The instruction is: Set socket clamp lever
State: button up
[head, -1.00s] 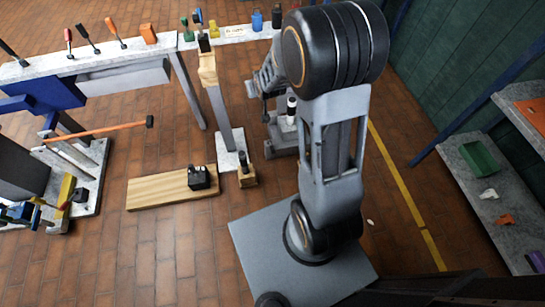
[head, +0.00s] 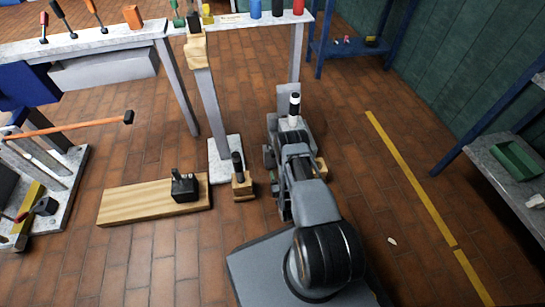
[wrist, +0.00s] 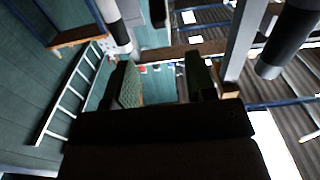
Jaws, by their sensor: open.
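I cannot tell for sure which part is the socket clamp lever. A long orange rod with a black end (head: 75,129) sticks out from the rig at the left in the head view. A grey upright unit with a white and black cylinder (head: 294,108) stands beyond my arm and is partly hidden by it. My gripper (wrist: 162,86) is open in the wrist view, its two dark fingers apart with nothing between them. In the head view my arm is folded low and I cannot make out the fingertips.
A mast post (head: 210,105) stands on a pale base plate. A wooden board (head: 140,203) with a black block (head: 185,187) and a small wooden block with a black peg (head: 241,185) lie on the floor. A bench (head: 90,42) holds tools.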

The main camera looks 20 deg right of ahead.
aim_at(272, 151)
jog(key=w+b, duration=0.1)
jog(key=w, duration=0.2)
jog(key=w+d+b, duration=0.1)
jog(key=w+b, duration=0.1)
jog(key=w, duration=0.2)
jog(key=w+d+b, duration=0.1)
jog(key=w, duration=0.3)
jog(key=shift+w+d+f+b, duration=0.15)
jog(key=shift+w+f+b, duration=0.05)
jog(key=shift+f+b, duration=0.1)
jog(key=shift+w+d+r, duration=0.15)
jog(key=shift+w, duration=0.65)
jog(key=shift+c, duration=0.2)
grip_shut()
